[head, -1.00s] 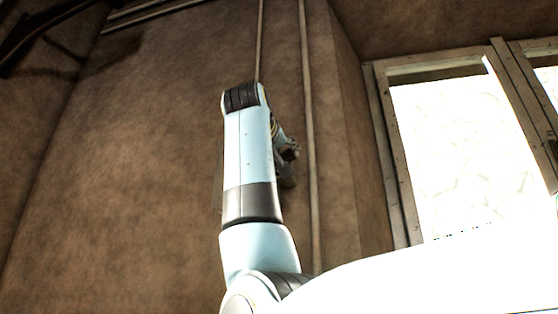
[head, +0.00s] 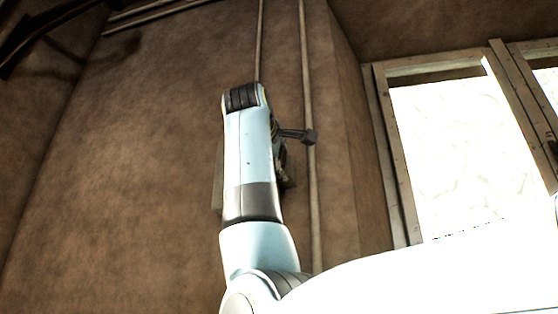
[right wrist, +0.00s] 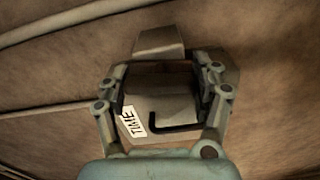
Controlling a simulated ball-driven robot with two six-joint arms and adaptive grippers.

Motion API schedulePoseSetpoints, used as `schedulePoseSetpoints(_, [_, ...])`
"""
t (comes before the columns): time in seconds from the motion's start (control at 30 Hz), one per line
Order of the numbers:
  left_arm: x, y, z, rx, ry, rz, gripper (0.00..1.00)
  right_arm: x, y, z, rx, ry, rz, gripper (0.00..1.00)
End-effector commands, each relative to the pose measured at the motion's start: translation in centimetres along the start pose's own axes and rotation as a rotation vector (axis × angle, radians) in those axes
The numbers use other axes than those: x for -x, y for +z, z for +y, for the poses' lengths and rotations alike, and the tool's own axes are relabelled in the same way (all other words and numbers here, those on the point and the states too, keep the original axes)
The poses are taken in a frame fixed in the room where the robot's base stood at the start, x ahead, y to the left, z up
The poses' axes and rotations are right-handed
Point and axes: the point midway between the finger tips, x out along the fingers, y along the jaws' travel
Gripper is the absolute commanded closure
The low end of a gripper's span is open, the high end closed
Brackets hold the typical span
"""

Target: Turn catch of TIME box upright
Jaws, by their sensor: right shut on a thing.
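The TIME box (right wrist: 185,108) is a small brown box on the wall, marked by a white TIME label (right wrist: 133,122). My right gripper (right wrist: 160,92) is in front of it in the right wrist view, its two fingers on either side of a brown piece that looks like the catch (right wrist: 160,75). The gripper is shut on this piece. A black bent rod (right wrist: 176,127) shows near the label. In the head view my right arm hides most of the box. A dark bar with a block end (head: 309,137) sticks out right of the arm. My left gripper is not in view.
Thin pipes (head: 305,60) run up the brown wall (head: 130,160) beside the box. A wall corner and a bright framed window (head: 460,150) are to the right. The wall left of my arm is clear.

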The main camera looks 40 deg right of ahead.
Motion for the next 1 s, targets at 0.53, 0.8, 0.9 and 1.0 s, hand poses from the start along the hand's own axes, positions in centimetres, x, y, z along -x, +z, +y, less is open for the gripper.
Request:
schedulePoseSetpoints(0.53, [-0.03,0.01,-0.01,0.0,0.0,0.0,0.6,0.0,-0.06,-0.04,0.174,-0.001,0.002,0.68])
schedulePoseSetpoints(0.8, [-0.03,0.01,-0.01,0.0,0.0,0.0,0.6,0.0,-0.06,-0.06,0.179,-0.001,0.001,0.68])
schedulePoseSetpoints(0.9, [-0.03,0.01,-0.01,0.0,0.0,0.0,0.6,-0.01,-0.06,-0.07,0.179,-0.001,0.001,0.68])
schedulePoseSetpoints(1.0, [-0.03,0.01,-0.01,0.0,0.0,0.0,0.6,-0.01,-0.06,-0.07,0.178,-0.001,0.001,0.24])
